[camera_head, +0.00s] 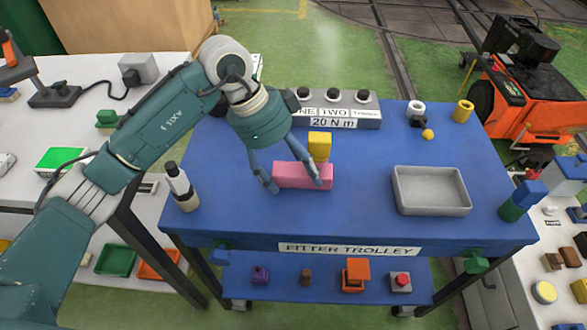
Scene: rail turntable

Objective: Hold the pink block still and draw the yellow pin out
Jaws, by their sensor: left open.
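The pink block (293,176) lies on the blue trolley top (360,215), its long side running left to right. The yellow pin (320,146) rises at the block's back edge near the right end; how far it sits in the block is hidden. My left gripper (295,187) points down over the block with its fingers spread. One finger is by the block's left end, the other in front of its right part. I cannot tell whether either finger touches it. The right gripper is not in view.
A grey tray (432,207) stands to the right. A torque box (338,111) with black knobs stands behind. A yellow ring (463,111), a white ring (416,108) and a small yellow piece (427,134) lie back right. A black-capped bottle (181,186) stands left.

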